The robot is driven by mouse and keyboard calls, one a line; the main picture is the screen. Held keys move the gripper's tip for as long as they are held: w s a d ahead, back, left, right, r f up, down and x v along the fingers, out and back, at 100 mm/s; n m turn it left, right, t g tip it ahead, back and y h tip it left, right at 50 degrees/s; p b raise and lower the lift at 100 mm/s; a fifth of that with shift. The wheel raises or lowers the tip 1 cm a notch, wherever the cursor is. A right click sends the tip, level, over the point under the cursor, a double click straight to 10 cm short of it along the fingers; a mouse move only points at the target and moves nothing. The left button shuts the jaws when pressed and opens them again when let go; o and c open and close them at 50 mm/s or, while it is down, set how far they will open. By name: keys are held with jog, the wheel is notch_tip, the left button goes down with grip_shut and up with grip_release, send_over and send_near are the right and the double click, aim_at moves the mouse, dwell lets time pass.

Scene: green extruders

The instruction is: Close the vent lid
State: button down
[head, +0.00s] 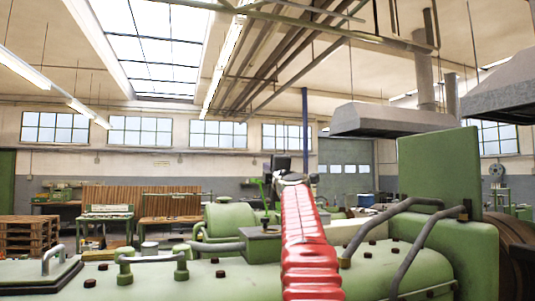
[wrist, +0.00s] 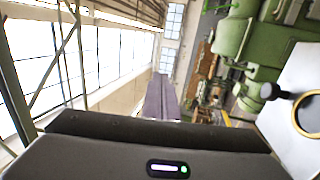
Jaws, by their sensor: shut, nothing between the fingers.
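I cannot say for sure which part is the vent lid. An upright flat green panel (head: 437,172) stands at the right of the green machine in the head view. A low hatch (head: 40,274) with a grey handle lies flat at the lower left. My gripper (head: 281,163) is small and dark at the far end of my red arm, away from both. In the wrist view my gripper (wrist: 162,78) has its fingers together, with nothing between them and nothing touching them.
Curved grey rails (head: 414,232) stand on the machine before the upright panel. In the wrist view, green machinery (wrist: 240,40) and a pale panel (wrist: 300,75) lie at the right. The space around my fingers looks clear.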

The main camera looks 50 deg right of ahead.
jog(key=shift+a+r, duration=0.15)
jog(key=shift+r, duration=2.45)
jog(key=shift+w, duration=0.1)
jog(key=w+a+r+m+t, duration=0.15)
jog(key=a+m, duration=0.25)
jog(key=a, duration=0.7)
jog(key=s+a+f+m+g+h, duration=0.1)
jog(key=a+f+m+g, duration=0.2)
jog(key=a+f+m, duration=0.45)
jog(key=s+a+f+g+y, duration=0.2)
jog(key=s+a+f, duration=0.2)
jog(key=a+f, duration=0.45)
jog(key=s+a+f+g+y, duration=0.2)
jog(key=s+a+f, duration=0.25)
jog(key=f, duration=0.75)
jog(key=s+a+f+g+y, duration=0.2)
jog(key=s+a+f+y, duration=0.15)
jog(key=a+f, duration=0.55)
jog(key=s+a+f+g+y, duration=0.2)
jog(key=s+a+f, duration=0.5)
jog(key=f, duration=0.4)
jog(key=s+a+f+g+y, duration=0.2)
jog(key=s+a+f+y, duration=0.1)
jog(key=s+a+f, duration=0.4)
notch_tip(320, 180, down, 4)
jog(key=shift+s+a+r, duration=0.1)
jog(key=shift+s+a, duration=0.25)
jog(key=shift+s, duration=0.6)
